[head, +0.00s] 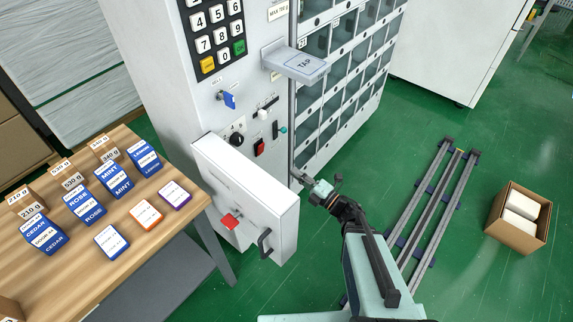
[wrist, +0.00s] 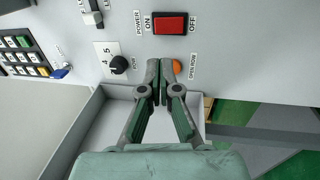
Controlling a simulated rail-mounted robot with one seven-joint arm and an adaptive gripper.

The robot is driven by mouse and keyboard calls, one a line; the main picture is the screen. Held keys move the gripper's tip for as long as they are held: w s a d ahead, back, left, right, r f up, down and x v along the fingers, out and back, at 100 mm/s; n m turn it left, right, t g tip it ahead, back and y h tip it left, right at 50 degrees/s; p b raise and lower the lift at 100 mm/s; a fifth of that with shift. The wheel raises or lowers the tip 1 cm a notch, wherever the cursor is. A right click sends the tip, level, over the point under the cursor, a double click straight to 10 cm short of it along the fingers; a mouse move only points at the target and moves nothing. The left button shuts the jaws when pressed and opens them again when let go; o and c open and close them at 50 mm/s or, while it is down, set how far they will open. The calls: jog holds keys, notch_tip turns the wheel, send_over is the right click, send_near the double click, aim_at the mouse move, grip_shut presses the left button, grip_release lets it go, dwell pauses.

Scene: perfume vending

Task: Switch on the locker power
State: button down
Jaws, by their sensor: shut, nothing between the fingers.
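The red power rocker switch (wrist: 170,23) is on the white locker panel, at the top of the wrist view. It has POWER and ON printed on its left and OFF on its right. I cannot tell which side is pressed in. It also shows small in the head view (head: 259,147). My gripper (wrist: 161,75) is shut and empty, its fingertips below the switch in the wrist view and apart from it. They overlap the left edge of an orange OPEN ROW button (wrist: 176,67); contact cannot be told. In the head view my gripper (head: 303,180) is right of the panel's lower part.
An open white door or drawer (head: 245,200) with a black handle juts out below the panel. A table (head: 190,222) with perfume boxes stands left. A cardboard box (head: 518,217) is right.

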aim_at(262, 147)
jog(key=p+x, duration=0.3)
jog(key=x, duration=1)
jog(key=shift+p, duration=0.35)
jog(key=shift+a, duration=0.15)
